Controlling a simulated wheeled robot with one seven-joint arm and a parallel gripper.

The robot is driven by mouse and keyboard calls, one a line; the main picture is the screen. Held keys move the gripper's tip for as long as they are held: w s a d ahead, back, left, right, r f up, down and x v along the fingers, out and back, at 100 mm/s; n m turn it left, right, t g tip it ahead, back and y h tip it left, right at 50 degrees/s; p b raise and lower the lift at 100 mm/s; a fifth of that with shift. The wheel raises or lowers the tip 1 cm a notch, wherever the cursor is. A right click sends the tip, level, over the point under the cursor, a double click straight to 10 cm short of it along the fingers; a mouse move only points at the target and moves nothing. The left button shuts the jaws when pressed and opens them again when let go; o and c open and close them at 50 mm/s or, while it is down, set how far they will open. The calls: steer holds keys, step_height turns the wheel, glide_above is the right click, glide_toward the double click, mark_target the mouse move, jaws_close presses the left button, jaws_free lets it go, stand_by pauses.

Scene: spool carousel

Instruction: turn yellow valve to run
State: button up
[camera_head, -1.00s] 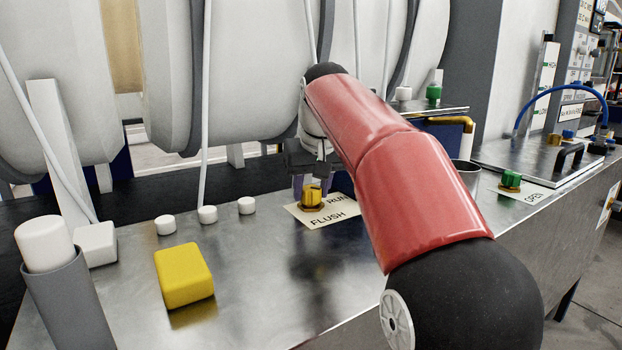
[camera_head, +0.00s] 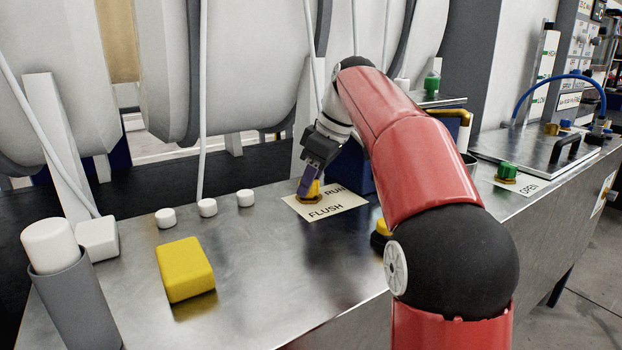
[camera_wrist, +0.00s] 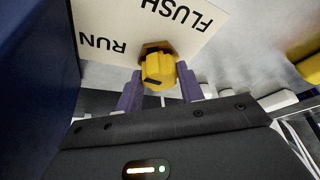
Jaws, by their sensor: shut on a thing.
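The yellow valve (camera_head: 314,189) is a small knob on the metal bench, set on a cream label plate (camera_head: 347,202) marked RUN and FLUSH. My gripper (camera_head: 307,188) is shut on the valve, with purple fingers on its two sides. The wrist view shows the yellow valve (camera_wrist: 158,69) between the fingertips of my gripper (camera_wrist: 159,86). There the label plate (camera_wrist: 105,18) has RUN to the left of the valve and FLUSH above it. A dark mark shows on the knob's near side. In the head view the fingers partly hide the valve.
A yellow block (camera_head: 185,269), several white knobs (camera_head: 207,207) and a grey cylinder with a white top (camera_head: 72,295) stand left. A yellow-topped black button (camera_head: 381,232) is beside my arm. A green valve (camera_head: 507,172) stands right. Large white spools (camera_head: 240,60) rise behind.

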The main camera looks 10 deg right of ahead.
steer(key=shift+n+g, duration=0.3)
steer(key=shift+n, duration=0.5)
steer(key=shift+w, duration=0.1)
steer(key=o, duration=1)
